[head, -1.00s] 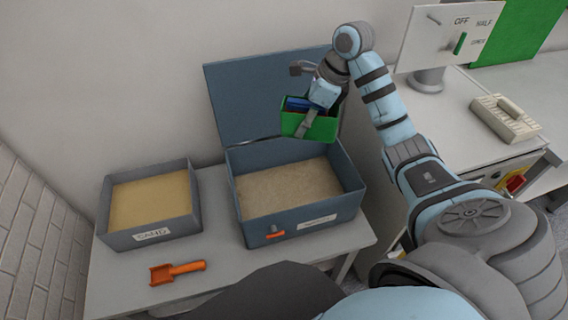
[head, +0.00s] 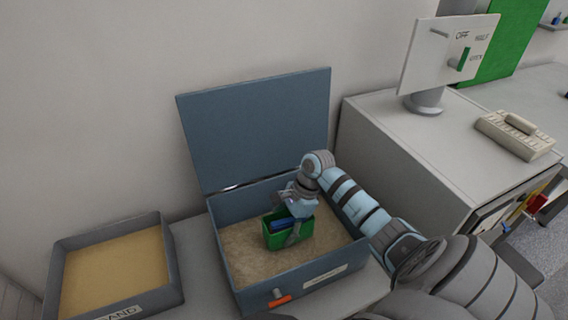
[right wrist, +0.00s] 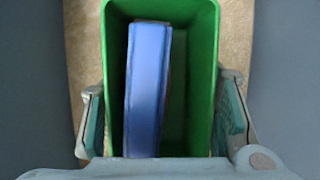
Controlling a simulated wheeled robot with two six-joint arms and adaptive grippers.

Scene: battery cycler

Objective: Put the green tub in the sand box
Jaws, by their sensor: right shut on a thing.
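The green tub (head: 270,238) is inside the blue-grey sand box with the raised lid, low over or on the sand; I cannot tell whether its base touches. A blue block (head: 284,224) is in the tub, and it also shows in the right wrist view (right wrist: 147,85). My right gripper (head: 292,232) is shut on the tub, with one finger on each side of it in the right wrist view (right wrist: 163,125). The sand box (head: 300,285) holds a bed of sand (head: 240,252). My left gripper is not in view.
The box's open lid (head: 260,125) stands at its back. A shallow grey tray of sand (head: 174,262) stands to the left. A cabinet (head: 385,155) at the right carries a sign on a stand (head: 425,60) and a beige device (head: 515,135).

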